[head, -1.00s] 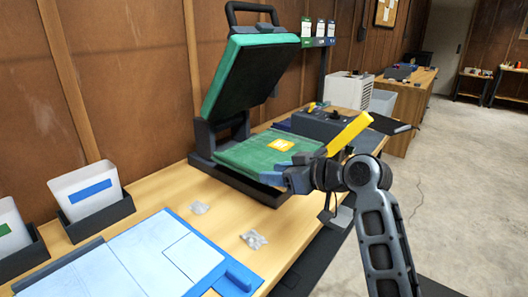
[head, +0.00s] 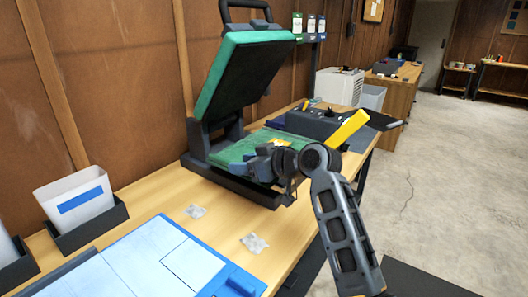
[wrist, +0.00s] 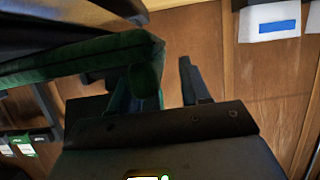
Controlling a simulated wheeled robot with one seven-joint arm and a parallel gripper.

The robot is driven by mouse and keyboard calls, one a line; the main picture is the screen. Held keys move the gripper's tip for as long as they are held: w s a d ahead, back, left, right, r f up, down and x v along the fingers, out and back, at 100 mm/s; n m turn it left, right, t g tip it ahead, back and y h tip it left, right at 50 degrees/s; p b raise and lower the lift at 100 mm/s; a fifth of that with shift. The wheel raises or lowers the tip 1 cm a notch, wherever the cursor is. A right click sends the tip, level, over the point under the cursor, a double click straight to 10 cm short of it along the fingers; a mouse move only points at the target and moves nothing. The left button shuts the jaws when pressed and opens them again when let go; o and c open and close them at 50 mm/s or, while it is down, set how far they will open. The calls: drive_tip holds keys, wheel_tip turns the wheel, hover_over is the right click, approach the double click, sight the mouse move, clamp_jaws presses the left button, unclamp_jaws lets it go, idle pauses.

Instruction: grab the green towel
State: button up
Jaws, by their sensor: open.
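A green cloth (head: 240,148), which looks like the towel, lies flat over the lower plate of the open press. A bit of its yellow patch (head: 282,142) shows behind my arm. My gripper (head: 255,164) is open and low over the front right part of the cloth, hiding some of it. In the wrist view, a green padded edge (wrist: 80,58) runs in from the left. Its rounded end lies at the left finger of my gripper (wrist: 168,82) and partly covers that finger. I cannot tell whether it lies between the fingers.
The raised upper plate (head: 240,75) of the press, green-edged, tilts above the cloth at the back. A dark control box (head: 315,122) stands just right. White bin (head: 80,200), blue-framed board (head: 170,265) and two small clear packets (head: 255,243) are on the bench (head: 165,195) at left and front.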

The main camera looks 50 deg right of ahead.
drive_tip(key=shift+w+f, duration=0.15)
drive_tip(key=shift+w, duration=0.3)
clamp_jaws()
